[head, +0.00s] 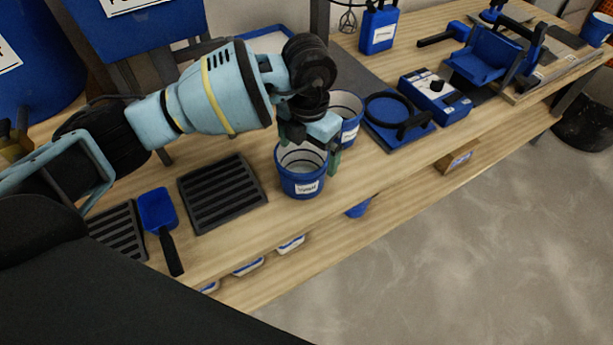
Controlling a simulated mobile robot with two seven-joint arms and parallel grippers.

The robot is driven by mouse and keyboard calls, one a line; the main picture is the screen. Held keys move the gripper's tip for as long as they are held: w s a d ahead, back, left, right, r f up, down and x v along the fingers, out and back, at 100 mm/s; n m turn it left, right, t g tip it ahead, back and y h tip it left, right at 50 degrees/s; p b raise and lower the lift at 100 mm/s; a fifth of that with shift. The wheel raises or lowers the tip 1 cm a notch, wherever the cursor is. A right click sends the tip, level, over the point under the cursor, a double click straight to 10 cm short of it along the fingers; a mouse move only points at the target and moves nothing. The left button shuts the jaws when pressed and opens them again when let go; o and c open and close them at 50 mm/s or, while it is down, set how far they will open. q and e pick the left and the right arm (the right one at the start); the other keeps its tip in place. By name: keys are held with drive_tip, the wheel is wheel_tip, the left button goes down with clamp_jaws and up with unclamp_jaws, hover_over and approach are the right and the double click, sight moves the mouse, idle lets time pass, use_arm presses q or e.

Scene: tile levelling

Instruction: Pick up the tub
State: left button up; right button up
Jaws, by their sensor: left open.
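A round blue tub (302,186) with a white label and a pale inside stands upright near the front edge of the wooden bench. My left gripper (306,158) is over the tub's opening, pointing down, with its fingers apart. One finger is at the tub's right side and the other is near its back left rim. I cannot tell whether the fingers touch the tub. A second similar tub (351,112) stands just behind to the right, partly hidden by my gripper. My right gripper is not in view.
A black ribbed tray (221,193) and a blue scoop (157,211) lie left of the tub. A blue scale-like device (434,96) and a round black-rimmed blue item (388,110) lie to the right. The bench (330,205) has a narrow clear strip in front. Small containers stand on the shelf below.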

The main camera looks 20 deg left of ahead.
use_arm(q)
drive_tip(key=shift+s+a+f+b, duration=0.15)
drive_tip(key=shift+s+f, duration=0.1)
drive_tip(key=shift+f, duration=1)
drive_tip(key=shift+s+f+b, duration=0.15)
drive_tip(key=shift+s+f, duration=0.05)
drive_tip(key=shift+f, duration=1.05)
drive_tip(key=shift+s+f, duration=0.2)
drive_tip(key=shift+f, duration=0.2)
drive_tip(key=c, duration=1.1)
drive_tip(key=shift+w+d+f, duration=0.15)
drive_tip(key=shift+w+d, duration=0.05)
drive_tip(key=shift+w, duration=0.35)
drive_tip(key=c, duration=0.5)
drive_tip(key=shift+s+a+r, duration=0.15)
drive_tip(key=shift+r, duration=0.1)
clamp_jaws()
